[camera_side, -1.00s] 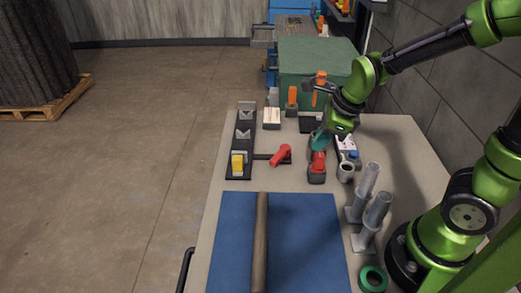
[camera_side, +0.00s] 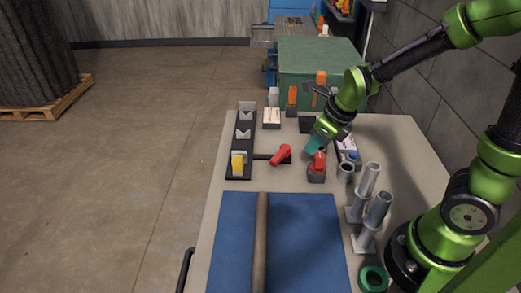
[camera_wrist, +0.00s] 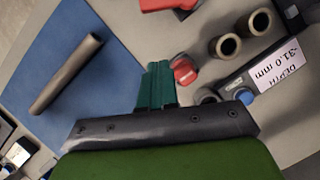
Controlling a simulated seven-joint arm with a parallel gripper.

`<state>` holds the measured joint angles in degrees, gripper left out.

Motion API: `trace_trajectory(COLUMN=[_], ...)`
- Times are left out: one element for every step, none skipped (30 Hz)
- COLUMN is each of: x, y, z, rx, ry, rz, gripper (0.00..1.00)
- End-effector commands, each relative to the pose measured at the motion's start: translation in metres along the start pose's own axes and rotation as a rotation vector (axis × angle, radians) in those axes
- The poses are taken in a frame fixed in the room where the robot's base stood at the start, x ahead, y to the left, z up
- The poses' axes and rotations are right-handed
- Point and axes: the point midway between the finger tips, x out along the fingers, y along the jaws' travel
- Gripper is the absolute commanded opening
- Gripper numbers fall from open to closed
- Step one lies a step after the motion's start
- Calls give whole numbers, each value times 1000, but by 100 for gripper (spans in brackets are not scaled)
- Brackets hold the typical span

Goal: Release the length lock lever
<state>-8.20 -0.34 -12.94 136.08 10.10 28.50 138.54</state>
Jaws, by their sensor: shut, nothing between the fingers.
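A red lever (camera_side: 281,154) lies by a short dark bar beside the black rail (camera_side: 240,150) with grey V-blocks and a yellow block. A second red part (camera_side: 318,161) sits on a dark base farther right. My gripper (camera_side: 311,151) has teal fingers and hangs between the two, close to the second red part. Its fingers are together and hold nothing. In the wrist view the teal fingertips (camera_wrist: 157,68) point past a small red part (camera_wrist: 184,70) just to their right. I cannot tell whether the fingers touch it. The lever's exact position is unclear.
A blue mat (camera_side: 225,230) with a brown rod (camera_side: 261,235) covers the near table. Two grey upright tubes (camera_side: 368,180) and a green ring (camera_side: 372,279) stand right. A depth readout (camera_wrist: 279,66) is near my gripper. Orange-topped parts (camera_side: 291,97) stand behind.

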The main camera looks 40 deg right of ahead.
Motion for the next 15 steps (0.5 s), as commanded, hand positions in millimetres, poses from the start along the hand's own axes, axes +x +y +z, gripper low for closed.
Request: trace_trajectory(x=[11, 17, 24, 30, 35, 42, 47, 52, 58, 62, 66, 72, 76, 77, 78], y=[0, 0, 0, -1, -1, -1, -1, -1, -1, -2, -1, -1, -1, 0, 0], z=[-1, -2, -2, -2, -2, -1, -1, -2, -1, -1, -1, -1, -2, 5, 12], rx=[1, 1, 2, 2, 3, 3, 3, 4, 3, 4, 2, 3, 4, -2, -5], ry=[7, 8, 8, 7, 7, 6, 6, 6, 5, 5, 5, 5, 4, 0, -1], rz=[2, 2, 0, 0, 1, 0, 0, 0, -1, -1, -1, 0, 0, 1, 0], gripper=[0, 0, 0, 0, 0, 0, 0, 0, 0, 0, 0, 0, 0, 0, 0])
